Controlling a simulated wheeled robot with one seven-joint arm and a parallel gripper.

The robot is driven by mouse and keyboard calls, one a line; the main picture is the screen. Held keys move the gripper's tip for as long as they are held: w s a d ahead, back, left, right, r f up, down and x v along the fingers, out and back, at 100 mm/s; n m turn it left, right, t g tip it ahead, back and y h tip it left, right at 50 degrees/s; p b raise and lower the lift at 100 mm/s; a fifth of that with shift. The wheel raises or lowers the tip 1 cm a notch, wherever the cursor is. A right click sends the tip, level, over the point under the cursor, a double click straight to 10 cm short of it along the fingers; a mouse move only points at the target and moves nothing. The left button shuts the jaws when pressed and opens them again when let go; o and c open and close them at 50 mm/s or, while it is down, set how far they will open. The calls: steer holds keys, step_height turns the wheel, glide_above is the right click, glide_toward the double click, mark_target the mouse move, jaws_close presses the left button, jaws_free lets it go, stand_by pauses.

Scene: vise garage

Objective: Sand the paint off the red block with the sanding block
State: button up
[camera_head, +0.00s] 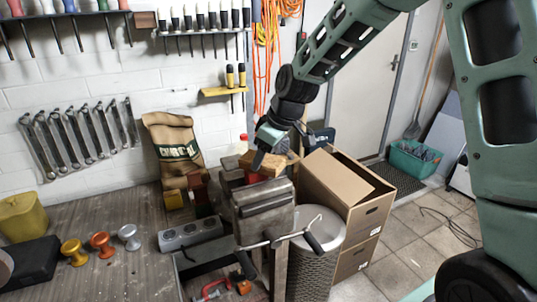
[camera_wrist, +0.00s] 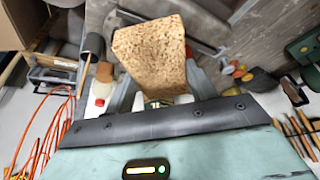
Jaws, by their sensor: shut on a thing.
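My gripper (camera_head: 270,143) is shut on the sanding block (camera_head: 262,163), a tan, cork-like block, above the grey bench vise (camera_head: 264,200). In the wrist view the sanding block (camera_wrist: 152,55) sits between the fingers and sticks out past them. A strip of the red block (camera_head: 256,178) shows at the top of the vise jaws, just under the sanding block. Whether the two touch, I cannot tell. The red block's upper face is covered in the head view, and the block is hidden in the wrist view. How much paint it bears cannot be seen.
An open cardboard box (camera_head: 345,190) and a mesh bin (camera_head: 318,250) stand right of the vise. The vise handle (camera_head: 290,238) juts out in front.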

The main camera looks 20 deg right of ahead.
mark_target(246, 158)
steer(key=shift+a, duration=2.5)
steer(key=shift+r, duration=0.1)
steer(key=shift+r+p, duration=2.3)
steer(key=shift+r, duration=0.65)
step_height(246, 158, up, 3)
steer(key=shift+p, duration=1.1)
